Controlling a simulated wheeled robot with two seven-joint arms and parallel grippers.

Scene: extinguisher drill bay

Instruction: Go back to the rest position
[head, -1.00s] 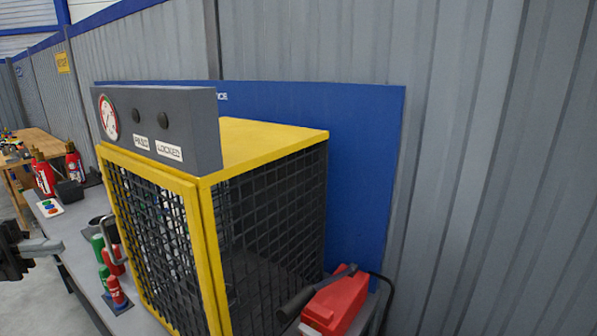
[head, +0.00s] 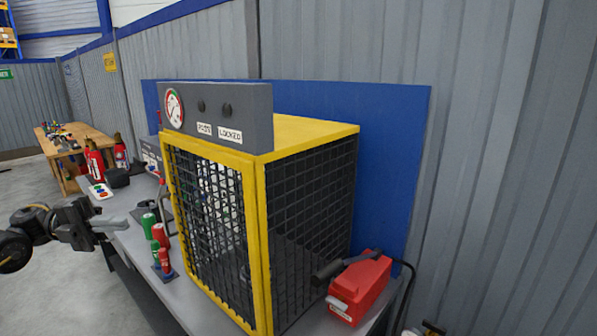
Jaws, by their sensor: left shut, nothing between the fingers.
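My left gripper (head: 113,223) reaches in from the left edge of the head view. Its fingers are shut with nothing between them, in front of the grey bench and apart from the things on it. A yellow-framed mesh cage (head: 256,220) stands on the bench (head: 207,307). Its front door looks closed, and a grey panel with a round gauge (head: 174,108) and small labels sits at its top front. My right gripper is not in view.
Green and red small cylinders (head: 160,235) stand by the cage's left side. A red tool with a black handle (head: 360,287) lies at its right. Red extinguishers (head: 94,160) and a wooden table (head: 97,143) are farther back left. Open floor lies left of the bench.

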